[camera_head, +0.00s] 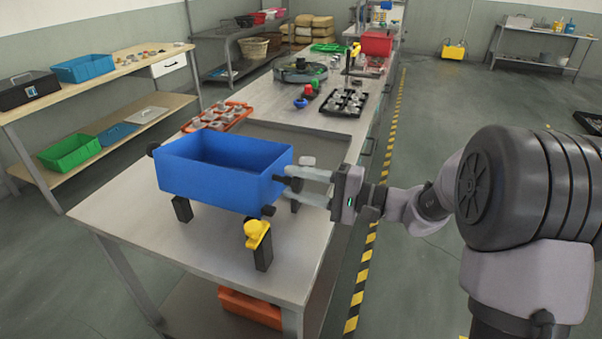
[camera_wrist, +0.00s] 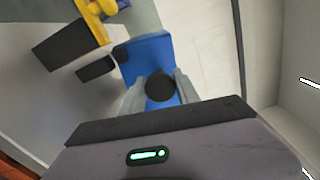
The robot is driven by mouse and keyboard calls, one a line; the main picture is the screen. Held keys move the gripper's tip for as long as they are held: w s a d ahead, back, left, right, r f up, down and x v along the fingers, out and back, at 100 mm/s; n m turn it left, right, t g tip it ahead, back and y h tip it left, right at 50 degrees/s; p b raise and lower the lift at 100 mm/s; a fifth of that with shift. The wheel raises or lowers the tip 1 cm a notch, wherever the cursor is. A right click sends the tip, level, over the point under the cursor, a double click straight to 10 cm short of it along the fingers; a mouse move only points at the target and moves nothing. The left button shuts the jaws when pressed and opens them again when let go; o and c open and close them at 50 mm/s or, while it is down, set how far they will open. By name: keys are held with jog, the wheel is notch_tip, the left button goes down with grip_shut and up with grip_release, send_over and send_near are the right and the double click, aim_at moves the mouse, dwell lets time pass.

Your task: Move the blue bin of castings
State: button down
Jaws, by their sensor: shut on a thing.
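The blue bin (camera_head: 215,190) is a deep rectangular box at the near end of the steel table (camera_head: 120,215). It sits raised on black blocks. Its inside looks empty from the head view, though the bottom is partly hidden. My gripper (camera_head: 300,179) is at the bin's right end, shut on a black knob there. In the wrist view the black knob (camera_wrist: 160,87) lies between the gripper's fingers (camera_wrist: 160,92), with the blue bin wall (camera_wrist: 150,52) behind it. A yellow clamp-like piece (camera_head: 256,234) sits on the front black block, just below the bin.
An orange tray of castings (camera_head: 218,117) lies behind the bin. A black tray with metal parts (camera_head: 344,102) and a turntable-like fixture (camera_head: 300,72) stand farther along. Wooden shelves (camera_head: 110,85) are at left. Yellow-black floor tape (camera_head: 362,275) runs along the table's right side.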

jog(key=shift+s+a+f+n, duration=0.2)
jog(key=shift+s+f+n, duration=0.4)
jog(key=shift+f+n, duration=0.3)
jog(key=c, duration=0.9)
grip_release()
jog(key=shift+f, duration=0.1)
jog(key=shift+d, duration=0.1)
jog(key=p+v, duration=0.4)
jog(key=v, duration=1.3)
jog(key=shift+d, duration=0.15)
